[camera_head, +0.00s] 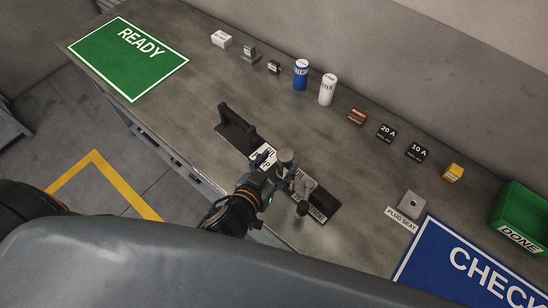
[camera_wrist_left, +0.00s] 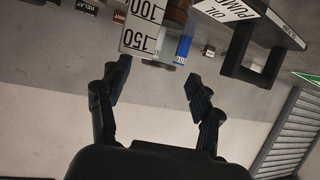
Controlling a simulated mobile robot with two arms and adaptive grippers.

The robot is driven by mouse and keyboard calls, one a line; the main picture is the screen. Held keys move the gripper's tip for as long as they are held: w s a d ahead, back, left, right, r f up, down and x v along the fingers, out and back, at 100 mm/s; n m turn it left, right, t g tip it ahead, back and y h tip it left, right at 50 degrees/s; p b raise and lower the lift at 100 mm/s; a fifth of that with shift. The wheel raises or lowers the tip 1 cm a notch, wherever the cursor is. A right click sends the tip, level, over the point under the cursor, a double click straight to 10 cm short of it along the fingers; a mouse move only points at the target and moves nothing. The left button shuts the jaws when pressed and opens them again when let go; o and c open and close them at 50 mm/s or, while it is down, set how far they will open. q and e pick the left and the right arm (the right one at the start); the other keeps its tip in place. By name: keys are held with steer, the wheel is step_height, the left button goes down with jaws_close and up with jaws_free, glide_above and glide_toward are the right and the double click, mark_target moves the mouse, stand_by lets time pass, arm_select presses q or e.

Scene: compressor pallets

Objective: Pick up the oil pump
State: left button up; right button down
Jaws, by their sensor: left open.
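A black stand (camera_head: 237,130) with a white label reading OIL PUMP stands on the bench and also shows at the upper right of the left wrist view (camera_wrist_left: 262,62). I see no pump that I can tell for certain on it. A grey metal part with a round top (camera_head: 285,156) rises beside my gripper; I cannot tell whether it is the oil pump. My left gripper (camera_wrist_left: 158,78) is open, its fingertips on either side of a white plate marked 100 and 150 (camera_wrist_left: 143,38), with nothing visibly clamped. In the head view my left gripper (camera_head: 266,165) partly hides these parts. My right gripper is not in view.
A green READY mat (camera_head: 128,56) lies at left, a blue CHECK mat (camera_head: 425,255) at lower right. A blue can (camera_head: 301,75), a white can (camera_head: 327,90) and small relays stand along the back. A green DONE bin (camera_head: 510,205) is at right. The mid-bench behind the gripper is clear.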

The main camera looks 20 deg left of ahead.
mark_target(284, 157)
arm_select(q)
steer(key=shift+w+d+f, duration=0.1)
steer(key=shift+w, duration=0.3)
steer(key=shift+p+x, duration=0.85)
steer(key=shift+x, duration=1.55)
steer(key=shift+s+f, duration=0.15)
jaws_close()
